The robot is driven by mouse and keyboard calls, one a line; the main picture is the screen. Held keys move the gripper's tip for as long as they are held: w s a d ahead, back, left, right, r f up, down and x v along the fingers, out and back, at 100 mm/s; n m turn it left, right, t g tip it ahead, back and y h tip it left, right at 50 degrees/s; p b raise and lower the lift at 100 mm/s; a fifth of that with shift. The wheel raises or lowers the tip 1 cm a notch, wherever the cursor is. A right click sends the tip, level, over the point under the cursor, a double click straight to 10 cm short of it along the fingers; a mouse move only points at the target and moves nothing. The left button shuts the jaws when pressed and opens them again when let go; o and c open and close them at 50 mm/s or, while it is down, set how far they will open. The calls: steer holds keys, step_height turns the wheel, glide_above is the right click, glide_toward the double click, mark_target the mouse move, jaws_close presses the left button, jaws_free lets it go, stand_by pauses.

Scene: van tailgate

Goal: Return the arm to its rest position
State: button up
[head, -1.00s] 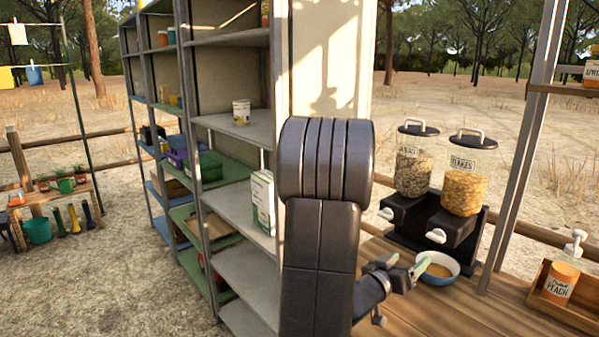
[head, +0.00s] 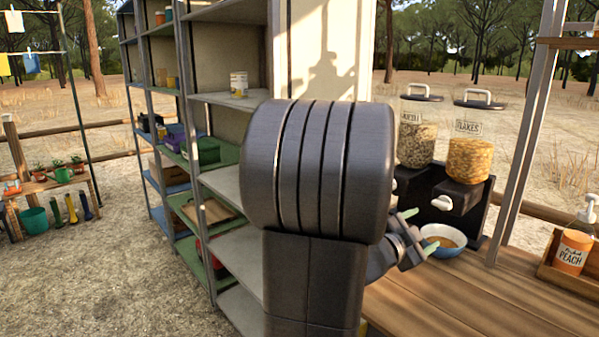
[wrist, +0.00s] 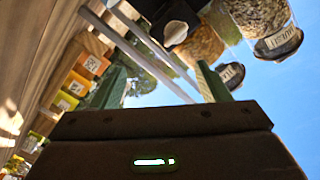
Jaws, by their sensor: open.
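My arm fills the middle of the head view, and my gripper (head: 418,232) shows beyond its right side, over the wooden counter (head: 455,300). The gripper is open, and nothing shows between its fingers. In the wrist view its two green fingers (wrist: 160,84) stand apart. A blue-rimmed bowl (head: 442,240) with tan contents stands just right of the gripper in the head view. I cannot tell whether the two touch. My arm hides part of the counter and the shelf behind it.
Two dispensers, one with flakes (head: 468,158) and one with darker cereal (head: 415,143), stand behind the bowl. A peach bottle (head: 573,245) stands in a wooden tray (head: 562,278) at right. A metal shelf (head: 232,182) rises left of my arm. Open ground lies further left.

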steer(key=shift+s+m+b, duration=0.15)
steer(key=shift+m+b, duration=0.85)
steer(key=shift+m, duration=0.7)
steer(key=shift+a+r, duration=0.1)
